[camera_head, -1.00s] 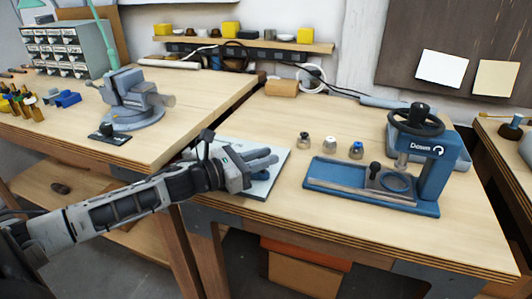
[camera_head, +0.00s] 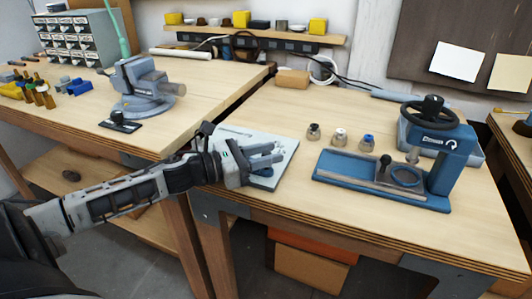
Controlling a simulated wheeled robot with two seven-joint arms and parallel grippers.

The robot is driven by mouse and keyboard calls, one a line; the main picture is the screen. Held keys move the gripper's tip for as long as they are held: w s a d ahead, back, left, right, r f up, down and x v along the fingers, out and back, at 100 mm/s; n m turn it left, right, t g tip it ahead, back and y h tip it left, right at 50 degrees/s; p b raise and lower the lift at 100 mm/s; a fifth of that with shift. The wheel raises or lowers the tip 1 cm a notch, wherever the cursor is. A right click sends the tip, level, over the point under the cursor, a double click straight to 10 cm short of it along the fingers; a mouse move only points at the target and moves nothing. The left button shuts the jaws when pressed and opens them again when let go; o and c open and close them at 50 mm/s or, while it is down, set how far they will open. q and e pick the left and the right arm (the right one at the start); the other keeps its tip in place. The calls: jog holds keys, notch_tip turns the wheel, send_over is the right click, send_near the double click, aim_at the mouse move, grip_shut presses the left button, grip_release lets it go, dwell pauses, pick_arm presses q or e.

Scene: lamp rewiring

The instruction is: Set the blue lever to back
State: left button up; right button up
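Three small metal fittings stand in a row on the right table. The one at the right end has a blue top (camera_head: 367,142), the only small blue part in the row that could be the lever; its setting is too small to tell. The other two have a dark top (camera_head: 314,131) and a white top (camera_head: 340,136). My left gripper (camera_head: 277,154) is over a pale printed sheet (camera_head: 284,172), left of the row and apart from it. Its two fingers show a gap with nothing held between them. My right gripper is not in view.
A blue press (camera_head: 455,172) with a black handwheel (camera_head: 429,113) stands right of the fittings. A grey vise (camera_head: 145,88) is on the left table. A cardboard-coloured block (camera_head: 293,78) and cables lie at the back.

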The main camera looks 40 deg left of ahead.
pick_arm(q)
jog(key=shift+o, duration=0.6)
jog(key=shift+s+a, duration=0.3)
jog(key=shift+s, duration=0.2)
jog(key=v, duration=1.4)
jog(key=shift+s, duration=0.45)
jog(key=shift+a, duration=0.1)
jog(key=d+f+n+y, duration=0.4)
jog(key=f+n, duration=0.3)
jog(key=n, duration=0.5)
jog(key=d+f+n+y, duration=0.4)
jog(key=f+n, duration=0.3)
jog(key=n, duration=0.6)
jog(key=s+d+f+n+g, duration=0.2)
jog(key=d+f+n, duration=0.1)
jog(key=d+n, duration=0.4)
jog(key=s+d+f+n+g+h, duration=0.1)
jog(key=d+f+n, duration=0.3)
jog(key=d+n, duration=0.4)
jog(key=s+d+g, duration=0.1)
jog(key=d, duration=0.2)
jog(key=shift+s+f+g+h, duration=0.25)
jog(key=shift+f+g+h, duration=0.05)
